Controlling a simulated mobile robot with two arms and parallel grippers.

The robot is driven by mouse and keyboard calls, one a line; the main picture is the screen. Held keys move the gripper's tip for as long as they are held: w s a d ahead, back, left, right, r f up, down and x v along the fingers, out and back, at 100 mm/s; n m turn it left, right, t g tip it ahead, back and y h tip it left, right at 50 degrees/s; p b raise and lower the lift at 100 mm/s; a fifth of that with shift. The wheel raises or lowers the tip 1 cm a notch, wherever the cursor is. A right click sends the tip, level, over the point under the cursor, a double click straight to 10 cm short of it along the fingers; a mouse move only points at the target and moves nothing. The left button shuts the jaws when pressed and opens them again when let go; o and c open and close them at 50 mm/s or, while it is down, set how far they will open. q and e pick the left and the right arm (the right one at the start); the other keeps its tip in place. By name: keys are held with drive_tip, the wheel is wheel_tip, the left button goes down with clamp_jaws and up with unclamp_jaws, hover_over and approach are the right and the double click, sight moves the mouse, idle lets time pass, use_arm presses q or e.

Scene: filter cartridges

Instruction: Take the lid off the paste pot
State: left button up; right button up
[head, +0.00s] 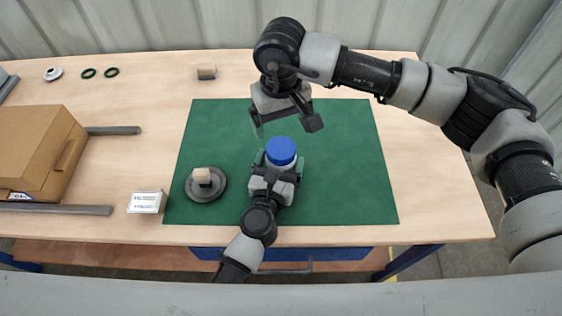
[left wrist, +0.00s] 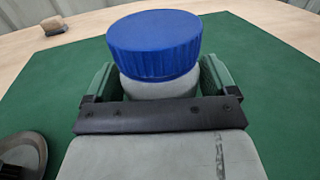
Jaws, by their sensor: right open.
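The paste pot (head: 283,166) stands upright on the green mat (head: 345,185), with a pale body and a ribbed blue lid (head: 281,150) seated on top. In the left wrist view the lid (left wrist: 154,45) sits above the light grey pot body (left wrist: 160,84). My left gripper (head: 279,164) is shut on the pot's body from the near side, a green finger against each side below the lid. My right gripper (head: 287,127) is open and empty, pointing down above and just beyond the lid, apart from it.
A round grey disc with a wooden-topped handle (head: 205,185) lies left of the pot. A small white box (head: 146,202) and a cardboard box (head: 40,150) stand farther left. The mat's right side is clear.

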sight(281, 147)
use_arm(q)
drive_tip(key=c, duration=1.2)
drive_tip(key=shift+c, duration=1)
use_arm(e)
drive_tip(key=m, duration=0.4)
drive_tip(key=shift+m, duration=0.3)
drive_tip(key=m, duration=2.8)
drive_tip(key=shift+m, duration=0.3)
drive_tip(key=m, duration=1.6)
drive_tip(key=shift+f, duration=4)
